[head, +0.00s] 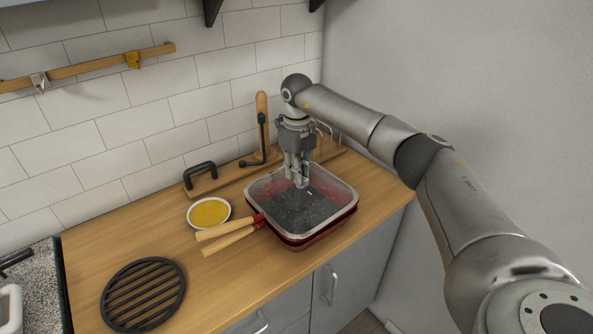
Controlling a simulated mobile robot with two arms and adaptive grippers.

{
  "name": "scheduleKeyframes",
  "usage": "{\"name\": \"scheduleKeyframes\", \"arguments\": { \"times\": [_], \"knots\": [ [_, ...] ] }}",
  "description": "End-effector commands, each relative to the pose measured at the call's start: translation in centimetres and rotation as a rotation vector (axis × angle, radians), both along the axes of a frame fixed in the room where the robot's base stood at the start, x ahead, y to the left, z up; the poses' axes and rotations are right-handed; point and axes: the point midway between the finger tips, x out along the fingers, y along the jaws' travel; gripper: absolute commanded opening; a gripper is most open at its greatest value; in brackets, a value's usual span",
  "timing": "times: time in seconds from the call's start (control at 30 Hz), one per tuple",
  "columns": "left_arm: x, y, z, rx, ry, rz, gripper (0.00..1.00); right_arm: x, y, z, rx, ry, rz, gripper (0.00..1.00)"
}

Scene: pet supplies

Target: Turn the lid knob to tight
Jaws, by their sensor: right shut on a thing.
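A square red pan (328,237) with a pale rim sits on the wooden counter. Its dark speckled inner surface (290,215), which may be a lid, shows below the rim. A small white mark (309,192) lies on it. My right gripper (300,180) points straight down over this dark surface, its fingers closed near the mark. The fingers hide most of what they hold, which looks like the lid knob. I cannot read whether the knob is loose or tight. My left gripper is not in view.
Two wooden handles (228,240) stick out left from the pan, suggesting a second pan beneath. A bowl of yellow contents (209,213) stands beside them. A round black grate (144,293) lies at the front left. A wooden rack (230,178) with a black handle stands behind, against the tiled wall.

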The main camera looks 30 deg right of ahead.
Motion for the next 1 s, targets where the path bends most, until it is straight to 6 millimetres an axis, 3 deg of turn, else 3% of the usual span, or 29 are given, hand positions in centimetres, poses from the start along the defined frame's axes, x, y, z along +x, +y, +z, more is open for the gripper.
{"name": "scheduleKeyframes", "arguments": {
  "times": [0.3, 0.87, 0.9, 1.0],
  "knots": [
    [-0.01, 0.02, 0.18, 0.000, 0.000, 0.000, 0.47, 0.05, -0.18, 0.09, 0.000, -0.001, -0.130, 0.00],
    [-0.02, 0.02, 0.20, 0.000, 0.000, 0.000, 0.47, 0.04, -0.23, 0.06, 0.000, -0.001, -0.159, 0.00],
    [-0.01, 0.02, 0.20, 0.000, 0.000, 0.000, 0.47, 0.04, -0.23, 0.06, 0.000, -0.001, -0.158, 0.17],
    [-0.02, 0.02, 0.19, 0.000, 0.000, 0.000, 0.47, 0.04, -0.23, 0.05, 0.000, 0.000, -0.158, 0.30]
  ]
}}
